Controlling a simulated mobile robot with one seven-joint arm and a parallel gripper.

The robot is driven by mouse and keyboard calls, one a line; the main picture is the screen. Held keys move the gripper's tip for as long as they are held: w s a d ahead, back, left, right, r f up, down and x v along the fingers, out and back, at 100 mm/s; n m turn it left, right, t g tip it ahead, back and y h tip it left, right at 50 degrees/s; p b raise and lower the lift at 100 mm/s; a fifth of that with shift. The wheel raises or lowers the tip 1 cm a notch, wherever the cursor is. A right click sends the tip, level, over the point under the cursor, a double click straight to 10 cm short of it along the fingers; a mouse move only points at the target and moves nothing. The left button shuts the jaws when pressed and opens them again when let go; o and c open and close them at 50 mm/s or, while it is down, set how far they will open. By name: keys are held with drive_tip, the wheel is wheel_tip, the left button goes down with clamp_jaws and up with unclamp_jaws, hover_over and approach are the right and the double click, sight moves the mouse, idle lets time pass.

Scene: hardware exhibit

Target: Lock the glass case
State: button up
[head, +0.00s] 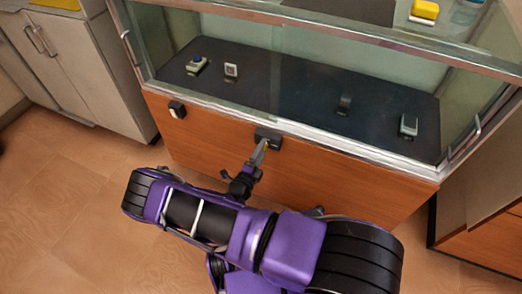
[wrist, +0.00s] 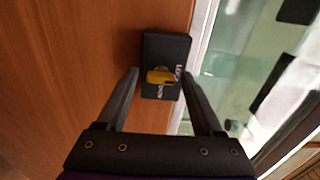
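The glass case (head: 300,105) has a glass top and front above a wooden base panel. A black lock box (head: 268,137) is mounted on that panel just below the glass; it also shows in the wrist view (wrist: 178,44), with pale lettering partly covered. A yellow key or knob (wrist: 160,76) sticks out from the lock box. My gripper (wrist: 160,73) is open, with one finger on each side of the yellow piece and visible gaps between. In the head view my gripper (head: 262,148) reaches the lock box from below.
Several small devices lie on the dark shelf (head: 290,105) inside the case. A yellow item (head: 425,10) rests on top. A cabinet (head: 85,65) stands left; floor is clear at lower left.

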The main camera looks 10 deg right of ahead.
drive_tip(key=shift+a, duration=0.1)
drive_tip(key=p+v, duration=0.1)
drive_tip(key=v, duration=1.6)
drive_tip(key=shift+s+r, duration=0.1)
drive_tip(key=shift+a, duration=0.1)
